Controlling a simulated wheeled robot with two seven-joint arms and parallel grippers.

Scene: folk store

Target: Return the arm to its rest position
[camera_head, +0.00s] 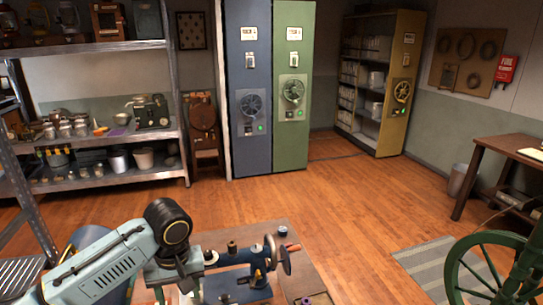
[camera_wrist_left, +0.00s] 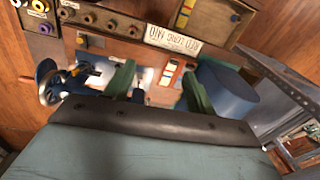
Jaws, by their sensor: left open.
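My left arm (camera_head: 105,262) reaches in from the lower left in the head view, bent at a dark round joint. My left gripper (camera_head: 178,280) points down beside the blue sewing machine (camera_head: 238,278) on a small table. In the left wrist view its two green fingers (camera_wrist_left: 157,85) stand apart with nothing held between them. The sewing machine also shows at the left of the wrist view (camera_wrist_left: 62,82), apart from the fingers. My right gripper is not in view.
A metal shelf rack (camera_head: 105,138) with pots and lanterns stands at the left. Blue (camera_head: 252,150) and green (camera_head: 291,145) cabinets stand at the back. A green spoked wheel (camera_head: 490,268) is at the lower right. The wooden floor (camera_head: 350,205) in the middle is clear. A blue round container (camera_wrist_left: 228,92) shows in the wrist view.

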